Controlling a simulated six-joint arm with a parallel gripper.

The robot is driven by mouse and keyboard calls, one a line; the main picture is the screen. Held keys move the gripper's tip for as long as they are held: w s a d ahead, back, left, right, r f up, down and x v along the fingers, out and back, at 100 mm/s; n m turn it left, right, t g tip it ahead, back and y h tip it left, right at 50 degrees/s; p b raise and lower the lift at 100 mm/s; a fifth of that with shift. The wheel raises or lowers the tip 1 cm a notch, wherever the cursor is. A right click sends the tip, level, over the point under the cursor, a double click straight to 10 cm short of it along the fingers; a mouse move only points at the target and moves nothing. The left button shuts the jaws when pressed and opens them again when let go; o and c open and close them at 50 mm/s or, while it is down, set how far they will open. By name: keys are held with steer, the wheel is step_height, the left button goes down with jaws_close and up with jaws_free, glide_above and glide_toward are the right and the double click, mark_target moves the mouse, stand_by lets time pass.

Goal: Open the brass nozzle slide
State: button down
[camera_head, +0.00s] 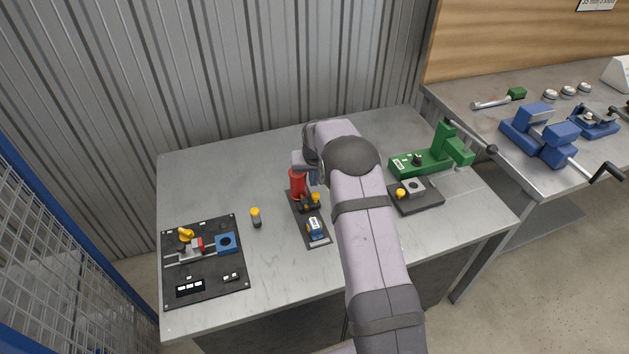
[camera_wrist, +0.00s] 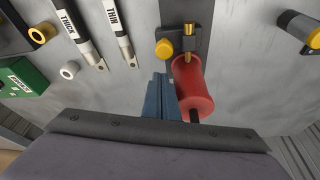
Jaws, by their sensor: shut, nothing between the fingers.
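The red cylinder (camera_head: 297,184) stands on a dark narrow plate (camera_head: 306,224) near the middle of the table, with a yellow knob (camera_head: 316,198) beside it. In the wrist view, a small brass part (camera_wrist: 188,42) sits on the plate beyond the red cylinder (camera_wrist: 193,88), and a round yellow knob (camera_wrist: 165,50) is just left of it. My gripper (camera_wrist: 161,80) is shut and empty, its blue fingers close to the left side of the red cylinder; I cannot tell if they touch. In the head view my arm hides most of the gripper.
A black panel (camera_head: 205,285) lies at the table's left, near a small yellow-capped cylinder (camera_head: 256,217). A green fixture (camera_head: 425,163) and dark block (camera_head: 428,200) stand at the right. Sticks marked THICK (camera_wrist: 78,35) and THIN (camera_wrist: 118,32) lie left in the wrist view.

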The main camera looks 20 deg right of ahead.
mark_target(315, 193)
steer(key=shift+s+a+p, duration=0.25)
steer(key=shift+s+p, duration=0.25)
steer(key=shift+s, duration=0.45)
steer(key=shift+s+a+b, duration=0.1)
steer(key=shift+s+b, duration=0.3)
steer(key=shift+s, duration=0.2)
steer(key=shift+w+f, duration=0.1)
steer(key=shift+w, duration=0.05)
steer(key=shift+w+d+b, duration=0.25)
steer(key=shift+w+b, duration=0.05)
steer(key=shift+w, duration=0.55)
steer(key=shift+w+d+b, duration=0.25)
steer(key=shift+w, duration=0.6)
steer(key=shift+w+r, duration=0.1)
steer(key=shift+r, duration=0.1)
steer(key=b+v, duration=0.3)
steer(key=v, duration=0.6)
steer(key=shift+s+r, duration=0.2)
steer(key=shift+r, duration=0.15)
